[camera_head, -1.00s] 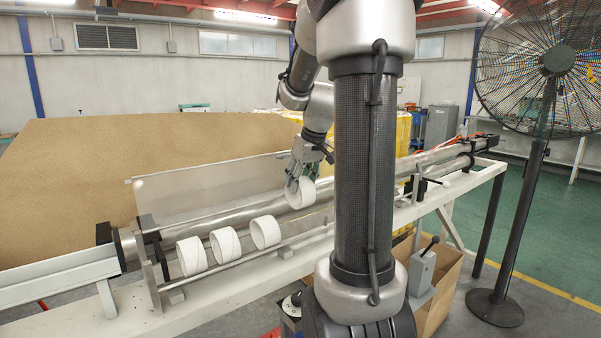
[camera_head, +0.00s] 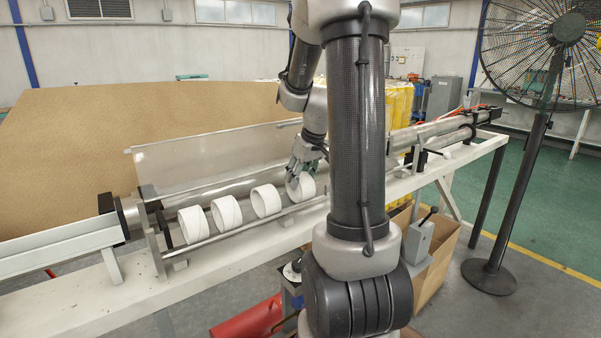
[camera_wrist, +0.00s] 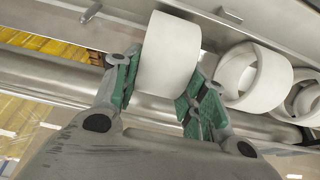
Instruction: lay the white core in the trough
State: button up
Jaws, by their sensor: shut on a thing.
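My gripper (camera_head: 308,165) is shut on a white core (camera_head: 301,186), a short hollow ring. In the wrist view its green-padded fingers (camera_wrist: 158,97) grip the core (camera_wrist: 169,52) on both sides. The held core is at the trough (camera_head: 255,225), at the right end of a row of white cores; whether it rests on the trough floor I cannot tell. Three other cores lie in the trough to its left: the nearest (camera_head: 265,201), the middle one (camera_head: 227,213) and the far-left one (camera_head: 194,224). The wrist view shows the nearest core (camera_wrist: 255,78) beside the held one, with a small gap.
A long metal tube (camera_head: 215,188) runs behind the trough, with a clear panel (camera_head: 215,160) above it. A white bench frame (camera_head: 100,300) carries them. A black fan (camera_head: 550,60) stands at right. A cardboard box (camera_head: 437,260) is below the bench.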

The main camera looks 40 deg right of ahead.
jog(key=o, duration=0.9)
jog(key=shift+c, duration=0.2)
jog(key=v, duration=1.2)
